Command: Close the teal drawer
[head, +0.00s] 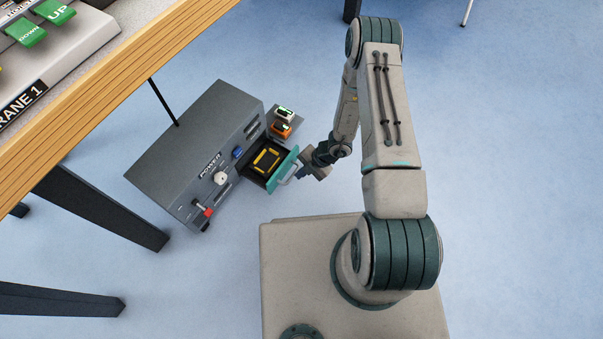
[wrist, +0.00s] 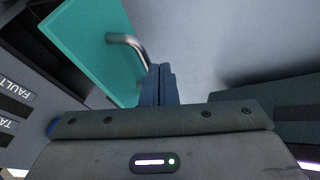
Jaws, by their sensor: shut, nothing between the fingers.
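The teal drawer (head: 283,169) stands pulled out of the grey power cabinet (head: 190,150). A black and yellow item (head: 266,160) lies inside it. Its teal front also fills the upper left of the wrist view (wrist: 90,50), with a curved metal handle (wrist: 128,42). My gripper (head: 303,172) is at the drawer's front, on the outer side by the handle. In the wrist view my gripper's blue fingers (wrist: 157,85) are together with nothing between them, close to the handle's lower end. I cannot tell whether they touch it.
A small side shelf with a green-topped and an orange block (head: 282,127) adjoins the cabinet. A red-handled switch (head: 207,211) and a white dial (head: 221,178) are on the cabinet face. A wooden-edged table (head: 110,80) stands over the left side.

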